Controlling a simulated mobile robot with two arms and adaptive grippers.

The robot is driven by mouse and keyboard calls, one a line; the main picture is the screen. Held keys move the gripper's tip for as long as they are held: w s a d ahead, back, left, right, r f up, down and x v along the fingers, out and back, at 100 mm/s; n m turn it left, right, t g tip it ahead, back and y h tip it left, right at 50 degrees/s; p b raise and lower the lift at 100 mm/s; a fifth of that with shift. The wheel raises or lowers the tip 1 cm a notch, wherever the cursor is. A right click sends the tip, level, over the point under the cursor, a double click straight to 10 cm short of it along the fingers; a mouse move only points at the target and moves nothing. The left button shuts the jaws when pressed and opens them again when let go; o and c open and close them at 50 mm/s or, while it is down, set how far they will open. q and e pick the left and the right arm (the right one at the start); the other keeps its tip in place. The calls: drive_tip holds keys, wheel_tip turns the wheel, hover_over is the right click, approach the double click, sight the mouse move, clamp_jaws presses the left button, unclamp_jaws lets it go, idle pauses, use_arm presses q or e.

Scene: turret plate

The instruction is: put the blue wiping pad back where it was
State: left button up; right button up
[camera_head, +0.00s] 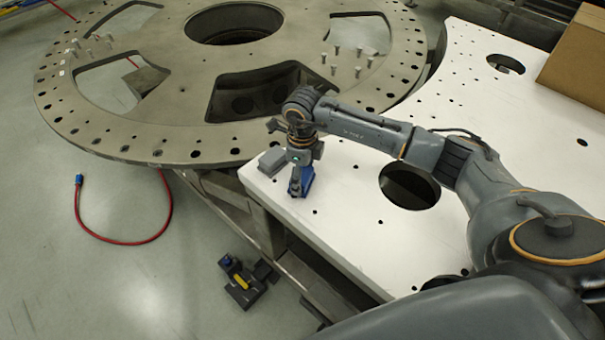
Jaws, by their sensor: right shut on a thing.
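The blue wiping pad (306,177) is at the left corner of the white table (345,229), under my right gripper (297,190). My right gripper points down and is shut on the pad; its fingers hide part of it. I cannot tell whether the pad touches the table top. A grey block (271,161) sits just left of the pad on the same corner. My left gripper is not in view.
A large round metal turret plate (180,135) with bolts and openings lies behind the table. A cardboard box (580,62) stands at the back right. The table has a large round hole (408,186). A red hose (122,242) and dark tools (241,283) lie on the floor.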

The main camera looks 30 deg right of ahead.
sight(303, 175)
drive_tip(key=o, duration=1)
drive_tip(key=shift+r, duration=0.25)
wheel_tip(303, 175, up, 12)
drive_tip(key=b, duration=0.4)
drive_tip(key=shift+f, duration=0.2)
